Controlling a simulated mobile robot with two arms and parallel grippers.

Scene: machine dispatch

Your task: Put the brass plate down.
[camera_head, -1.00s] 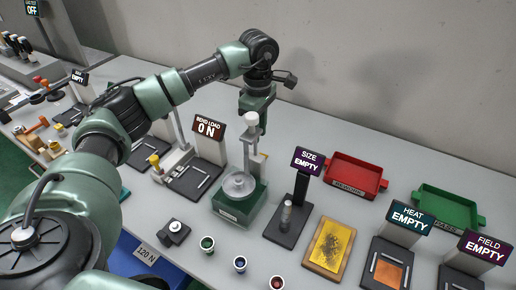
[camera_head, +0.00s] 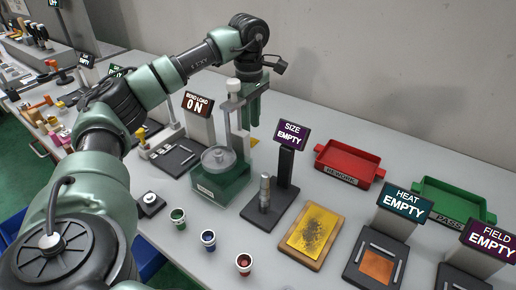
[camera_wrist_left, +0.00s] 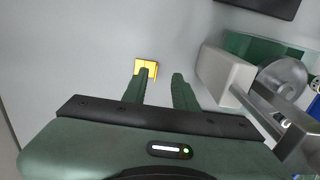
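The small brass-yellow plate (camera_wrist_left: 152,66) lies on the grey tabletop in the left wrist view, at the tip of one finger, which covers part of it. In the head view a small bit of yellow (camera_head: 253,142) shows on the table behind the green press and looks like the same plate. My left gripper (camera_head: 254,118) points down behind the press column. Its two fingers (camera_wrist_left: 162,76) stand apart with nothing between them. My right gripper is in neither view.
The green press (camera_head: 222,182) with its column stands close beside my left gripper. The SIZE stand (camera_head: 284,168) is to its right, then the red REWORK tray (camera_head: 350,178) and the green PASS tray (camera_head: 450,207). Open table lies behind the press, up to the wall.

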